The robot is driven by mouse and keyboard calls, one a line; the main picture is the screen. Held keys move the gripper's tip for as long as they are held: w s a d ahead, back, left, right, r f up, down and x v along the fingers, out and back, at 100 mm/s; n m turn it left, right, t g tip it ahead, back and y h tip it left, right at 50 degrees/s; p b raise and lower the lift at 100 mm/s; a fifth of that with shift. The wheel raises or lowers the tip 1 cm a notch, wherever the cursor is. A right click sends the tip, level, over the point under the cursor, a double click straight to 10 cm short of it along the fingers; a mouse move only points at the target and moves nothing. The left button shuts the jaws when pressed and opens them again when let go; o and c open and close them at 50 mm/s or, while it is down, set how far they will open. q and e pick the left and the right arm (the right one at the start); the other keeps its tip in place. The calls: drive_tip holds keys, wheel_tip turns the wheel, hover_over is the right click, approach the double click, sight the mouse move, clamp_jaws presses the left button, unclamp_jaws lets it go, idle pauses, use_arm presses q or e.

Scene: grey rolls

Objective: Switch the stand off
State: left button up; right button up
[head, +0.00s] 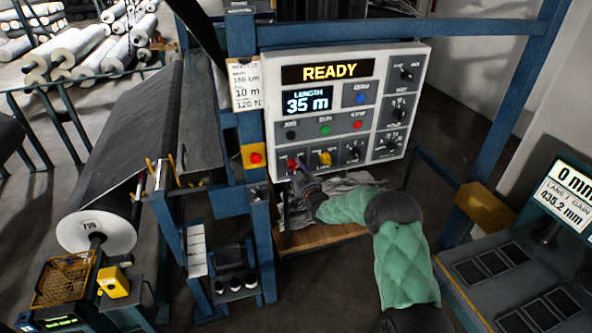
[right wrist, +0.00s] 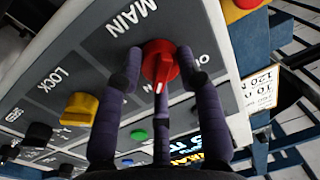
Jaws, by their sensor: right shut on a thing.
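The stand's white control panel (head: 424,62) shows READY on its upper display (head: 320,73) and LENGTH 35 m below. At its lower left is a red rotary switch (head: 291,163). In the right wrist view the red switch (right wrist: 159,58) sits beside the label MAIN, with its white pointer mark toward the bottom of the picture. My right gripper (head: 297,170) is at this switch. In the right wrist view its dark fingers (right wrist: 160,76) are shut around the red knob. Position lettering beside the knob is partly hidden by a finger. My left gripper is not in view.
A yellow LOCK switch (head: 324,158) and a black knob (head: 352,153) are right of the red switch. A red button on a yellow box (head: 255,157) is left of the panel. A large grey roll (head: 95,228) stands left; a screen console (head: 560,200) stands right.

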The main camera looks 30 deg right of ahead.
drive_tip(key=n+g+b, duration=0.1)
drive_tip(key=n+b, duration=0.9)
drive_tip(key=b, duration=0.5)
drive_tip(key=shift+a+f+n, duration=0.1)
drive_tip(key=shift+n, duration=0.3)
drive_tip(key=n+b, duration=0.1)
drive_tip(key=n, duration=0.1)
drive_tip(key=shift+n+h, duration=0.3)
drive_tip(key=shift+h, duration=0.1)
drive_tip(key=shift+r+n, duration=0.2)
drive_tip(key=shift+n, duration=1.5)
drive_tip(key=o, duration=1.1)
drive_tip(key=shift+a+h, duration=0.1)
drive_tip(key=shift+h, duration=0.2)
drive_tip(key=shift+o, duration=0.2)
